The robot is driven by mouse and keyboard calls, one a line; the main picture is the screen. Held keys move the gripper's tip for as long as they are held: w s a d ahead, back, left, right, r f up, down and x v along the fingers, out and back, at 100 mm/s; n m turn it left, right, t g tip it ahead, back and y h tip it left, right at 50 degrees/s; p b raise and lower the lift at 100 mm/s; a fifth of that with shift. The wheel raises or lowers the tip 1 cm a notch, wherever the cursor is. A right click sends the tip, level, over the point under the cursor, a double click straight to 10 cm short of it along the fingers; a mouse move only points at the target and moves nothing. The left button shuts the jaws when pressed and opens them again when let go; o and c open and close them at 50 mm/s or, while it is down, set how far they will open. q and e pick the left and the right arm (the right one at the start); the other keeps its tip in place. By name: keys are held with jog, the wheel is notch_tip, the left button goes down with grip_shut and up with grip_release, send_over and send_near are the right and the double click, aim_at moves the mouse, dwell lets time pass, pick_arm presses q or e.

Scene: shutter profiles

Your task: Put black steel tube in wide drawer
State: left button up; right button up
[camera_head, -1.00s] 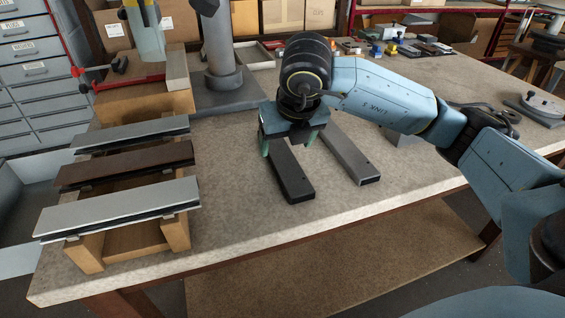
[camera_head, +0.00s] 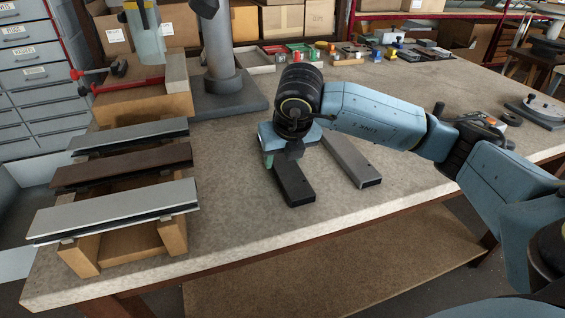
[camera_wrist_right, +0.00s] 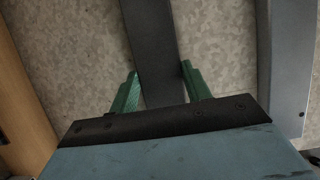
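The black steel tube (camera_head: 293,184) lies flat on the workbench, its near end toward the front edge. My right gripper (camera_head: 282,158) is over its far part, pointing down.
A grey tube (camera_head: 350,160) lies to the right of the black one, also in the right wrist view (camera_wrist_right: 284,70). A wooden rack (camera_head: 172,236) at left carries three long profiles. A grey column base (camera_head: 222,95) stands behind. The bench front is clear.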

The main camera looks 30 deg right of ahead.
jog(key=shift+r, duration=0.15)
jog(key=c, duration=0.9)
